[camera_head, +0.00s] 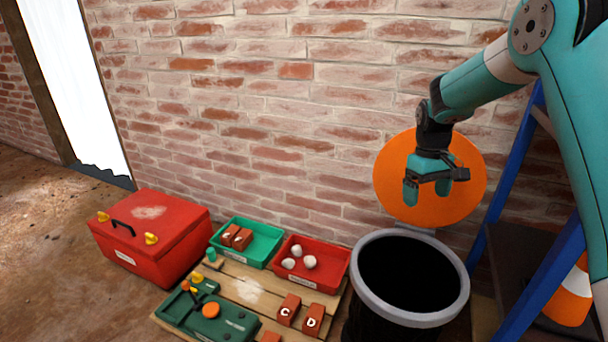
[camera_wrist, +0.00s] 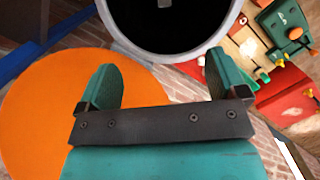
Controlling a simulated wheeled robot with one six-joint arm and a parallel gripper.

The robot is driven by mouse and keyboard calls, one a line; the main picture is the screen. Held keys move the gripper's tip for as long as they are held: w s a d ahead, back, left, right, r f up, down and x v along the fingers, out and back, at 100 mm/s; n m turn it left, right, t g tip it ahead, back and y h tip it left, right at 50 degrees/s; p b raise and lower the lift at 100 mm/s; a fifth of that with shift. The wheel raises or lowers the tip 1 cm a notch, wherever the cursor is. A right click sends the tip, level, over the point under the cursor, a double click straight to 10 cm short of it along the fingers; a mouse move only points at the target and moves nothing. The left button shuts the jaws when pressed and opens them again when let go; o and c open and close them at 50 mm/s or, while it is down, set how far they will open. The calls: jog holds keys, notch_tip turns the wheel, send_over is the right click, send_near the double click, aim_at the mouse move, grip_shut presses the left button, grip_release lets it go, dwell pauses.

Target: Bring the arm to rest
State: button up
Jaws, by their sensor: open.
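My gripper (camera_head: 436,192) is open and empty, pointing down in front of an orange disc (camera_head: 391,175) at the brick wall. It hangs above the rear rim of a black bin with a grey rim (camera_head: 367,244). In the wrist view my gripper's two teal fingers (camera_wrist: 163,85) stand wide apart with nothing between them. The bin's dark opening (camera_wrist: 170,22) lies beyond the fingertips, and the orange disc (camera_wrist: 40,125) is at the left. My arm reaches in from the upper right of the head view.
A red toolbox (camera_head: 150,235), a green tray (camera_head: 262,228) with blocks, and a red tray (camera_head: 335,262) with white balls stand left of the bin. A wooden pallet (camera_head: 240,290) carries lettered blocks. A blue frame (camera_head: 512,165) and a traffic cone (camera_head: 572,295) are right.

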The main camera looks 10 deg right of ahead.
jog(key=s+a+r+n+t+y, duration=0.1)
jog(key=s+a+r, duration=0.3)
jog(key=s+a, duration=0.3)
jog(key=s+a+r+n+y, duration=0.1)
jog(key=s+a+r+n, duration=0.1)
jog(key=s+a+r, duration=0.3)
jog(key=s+a+r+n+t+y, duration=0.1)
jog(key=s+a+r, duration=0.2)
jog(key=s+a, duration=0.5)
jog(key=s+a+y, duration=0.1)
jog(key=s+a, duration=0.3)
jog(key=s, duration=0.6)
notch_tip(320, 180, up, 36)
jog(key=p, duration=3.5)
jog(key=shift+s+d+n+p, duration=0.15)
jog(key=shift+n+p, duration=0.25)
